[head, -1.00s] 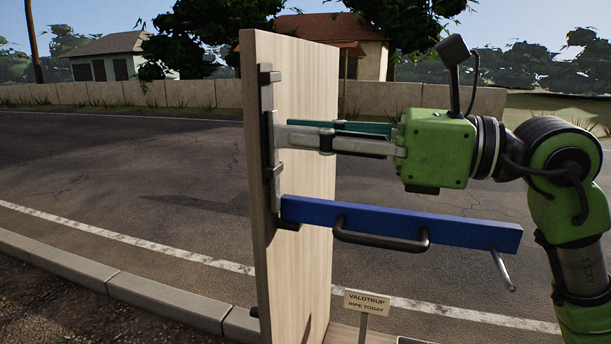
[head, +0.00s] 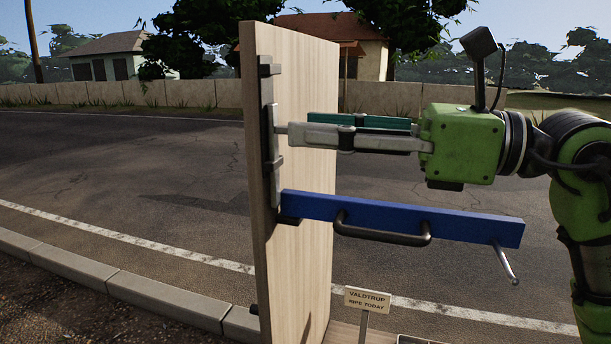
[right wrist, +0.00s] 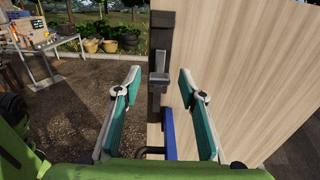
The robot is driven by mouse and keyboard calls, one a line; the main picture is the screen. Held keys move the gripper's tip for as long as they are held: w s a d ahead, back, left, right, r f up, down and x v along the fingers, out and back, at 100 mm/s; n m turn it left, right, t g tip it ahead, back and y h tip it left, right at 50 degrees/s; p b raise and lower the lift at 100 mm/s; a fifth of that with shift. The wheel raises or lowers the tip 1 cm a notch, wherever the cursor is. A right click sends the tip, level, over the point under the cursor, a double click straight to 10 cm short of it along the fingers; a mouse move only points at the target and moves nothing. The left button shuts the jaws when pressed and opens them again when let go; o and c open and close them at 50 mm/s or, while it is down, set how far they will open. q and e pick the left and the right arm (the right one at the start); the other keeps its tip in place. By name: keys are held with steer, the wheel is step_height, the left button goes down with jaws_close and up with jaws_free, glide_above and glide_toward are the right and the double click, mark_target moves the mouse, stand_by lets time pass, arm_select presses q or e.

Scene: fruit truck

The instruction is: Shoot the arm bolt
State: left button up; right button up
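A grey metal bolt (head: 271,127) runs upright along the edge of a pale wooden panel (head: 310,110), through dark brackets. A small grey stub, possibly its knob, points toward my right gripper (head: 308,128). The blue arm (head: 400,218), with a dark handle, sticks out from the panel just below the bolt. In the right wrist view my right gripper (right wrist: 160,78) has its fingers spread and holds nothing. The bolt (right wrist: 160,68) shows between and beyond them, with the blue arm (right wrist: 170,135) below. I cannot tell whether the bolt is fully thrown. My left gripper is out of view.
A small sign (head: 367,300) stands below the blue arm. A thin metal lever (head: 505,264) hangs at the arm's outer end. In the right wrist view, a stall table (right wrist: 40,55) and several plant pots (right wrist: 110,45) stand far left. The road behind is clear.

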steer(key=b+v, duration=0.1)
steer(key=v, duration=0.4)
steer(key=shift+a, duration=0.1)
